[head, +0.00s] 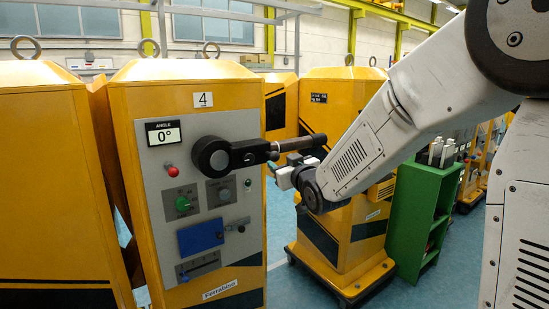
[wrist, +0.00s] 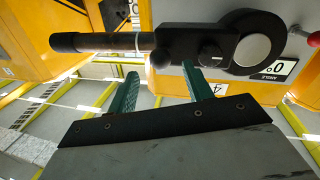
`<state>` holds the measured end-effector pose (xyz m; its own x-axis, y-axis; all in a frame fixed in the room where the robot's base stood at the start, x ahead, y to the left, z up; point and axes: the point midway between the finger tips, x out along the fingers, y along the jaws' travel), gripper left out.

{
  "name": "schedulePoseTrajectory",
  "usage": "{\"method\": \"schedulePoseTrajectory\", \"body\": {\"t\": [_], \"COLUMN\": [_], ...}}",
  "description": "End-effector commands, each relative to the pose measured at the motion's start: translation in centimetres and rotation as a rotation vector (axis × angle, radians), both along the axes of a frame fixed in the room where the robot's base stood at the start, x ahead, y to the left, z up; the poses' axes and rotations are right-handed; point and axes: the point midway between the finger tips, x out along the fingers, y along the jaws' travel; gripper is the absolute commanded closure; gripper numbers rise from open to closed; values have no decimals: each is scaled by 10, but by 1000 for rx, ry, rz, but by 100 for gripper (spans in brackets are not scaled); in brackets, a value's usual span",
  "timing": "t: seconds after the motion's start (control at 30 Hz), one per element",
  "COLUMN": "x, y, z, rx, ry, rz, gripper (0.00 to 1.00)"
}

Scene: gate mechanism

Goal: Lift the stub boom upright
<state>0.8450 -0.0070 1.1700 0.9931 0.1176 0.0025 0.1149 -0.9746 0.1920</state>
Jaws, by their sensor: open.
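The stub boom (head: 290,145) is a dark bar sticking out level to the right from a round black hub (head: 211,157) on the front of yellow cabinet 4. The angle display (head: 163,133) reads 0°. My gripper (head: 281,167) is just below and in front of the boom's middle. In the wrist view the boom (wrist: 105,41) runs across the top, with its hub at the right. The two green fingers of my gripper (wrist: 160,75) are apart and point at the boom's middle section. Nothing is clearly held, and I cannot tell whether the fingertips touch the boom.
The grey panel (head: 232,130) around the hub carries a red button, a green knob, a dial and a blue plate (head: 200,237). Another yellow cabinet (head: 340,225) stands behind my gripper. A green shelf (head: 415,215) is to the right. Blue floor shows between the cabinets.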

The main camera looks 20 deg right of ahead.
Motion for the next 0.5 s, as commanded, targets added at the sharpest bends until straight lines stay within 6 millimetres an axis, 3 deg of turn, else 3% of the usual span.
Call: {"method": "schedulePoseTrajectory", "body": {"t": [0.3,0.5], "x": [50,64], "y": [6,8], "z": [0,0], "rx": [0,1], "ry": [2,2], "rz": [1,1], "gripper": [49,49]}}
